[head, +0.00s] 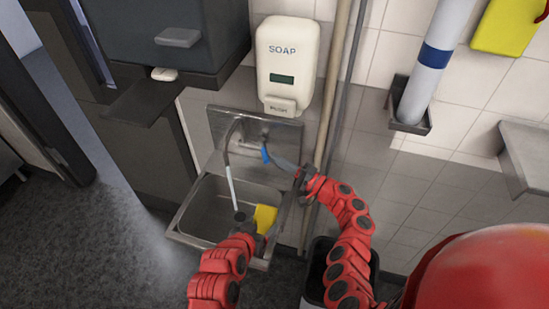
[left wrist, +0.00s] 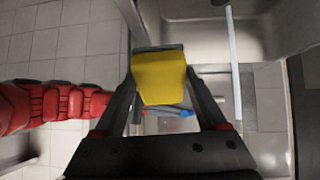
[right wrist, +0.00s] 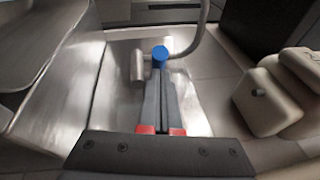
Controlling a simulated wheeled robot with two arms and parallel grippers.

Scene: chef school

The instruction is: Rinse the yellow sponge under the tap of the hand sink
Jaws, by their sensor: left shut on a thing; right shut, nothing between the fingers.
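The yellow sponge (head: 265,218) is held in my left gripper (head: 256,228) over the right part of the hand sink (head: 190,214). In the left wrist view, the sponge (left wrist: 161,78) sits between the fingertips. A thin pale water stream (head: 231,187) falls from the curved tap (head: 231,128). The stream (left wrist: 235,62) passes to the right of the sponge in the left wrist view, apart from it. My right gripper (right wrist: 160,85) is shut and empty, with its tips at the tap's blue-ended handle (right wrist: 160,53); whether they touch it I cannot tell.
A white soap dispenser (head: 287,65) hangs on the wall above the sink. A dark bin (head: 318,275) stands below my right arm. A grey cabinet (head: 150,140) is left of the sink, and a cup-like tube holder (head: 410,118) is on the right wall.

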